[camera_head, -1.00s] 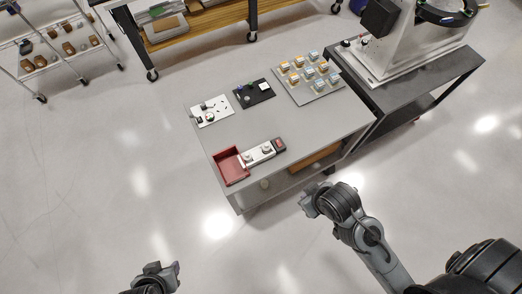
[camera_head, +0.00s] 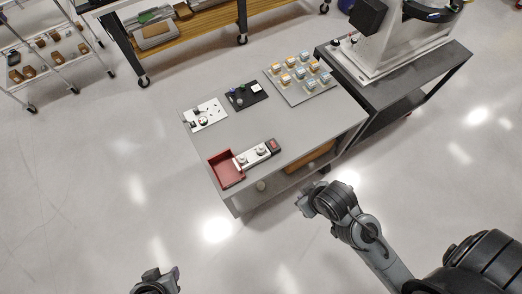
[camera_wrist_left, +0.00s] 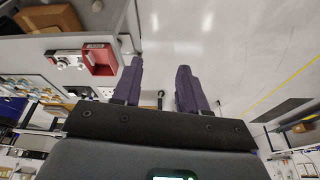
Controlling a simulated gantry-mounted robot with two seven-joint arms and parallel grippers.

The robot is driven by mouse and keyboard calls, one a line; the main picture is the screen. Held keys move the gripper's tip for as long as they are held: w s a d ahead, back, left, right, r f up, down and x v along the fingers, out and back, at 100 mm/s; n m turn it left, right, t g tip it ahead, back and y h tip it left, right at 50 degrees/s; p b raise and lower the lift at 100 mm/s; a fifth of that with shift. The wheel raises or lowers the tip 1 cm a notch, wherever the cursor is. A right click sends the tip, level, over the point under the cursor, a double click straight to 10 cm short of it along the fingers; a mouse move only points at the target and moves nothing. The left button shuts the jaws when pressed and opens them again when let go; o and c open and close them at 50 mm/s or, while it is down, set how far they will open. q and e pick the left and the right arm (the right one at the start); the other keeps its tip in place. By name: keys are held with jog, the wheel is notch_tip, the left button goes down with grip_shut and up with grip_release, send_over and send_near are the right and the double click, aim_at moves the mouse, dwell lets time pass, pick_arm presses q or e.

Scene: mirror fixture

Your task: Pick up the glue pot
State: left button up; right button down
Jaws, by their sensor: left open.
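No glue pot can be picked out with certainty; the small items on the table are too small to tell apart. The white board (camera_head: 205,114) and the black mat (camera_head: 247,96) carry small items on the grey table (camera_head: 242,132). My left gripper (camera_head: 160,277) is at the bottom edge of the head view, over floor and well short of the table. In the left wrist view its two dark fingers (camera_wrist_left: 160,64) are spread with nothing between them. My right gripper (camera_head: 306,200) is beside the table's near right side; its jaws are unclear.
A red open bin (camera_head: 226,170) and a white fixture (camera_head: 254,155) with round parts sit at the table's near edge. A tray of several small blocks (camera_head: 300,80) is at the far right. A dark machine stand (camera_head: 425,70) adjoins on the right. Floor before the table is clear.

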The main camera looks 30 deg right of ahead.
pick_arm(q)
jog(key=shift+o, duration=0.4)
jog(key=shift+a, duration=0.15)
jog(key=o, duration=0.5)
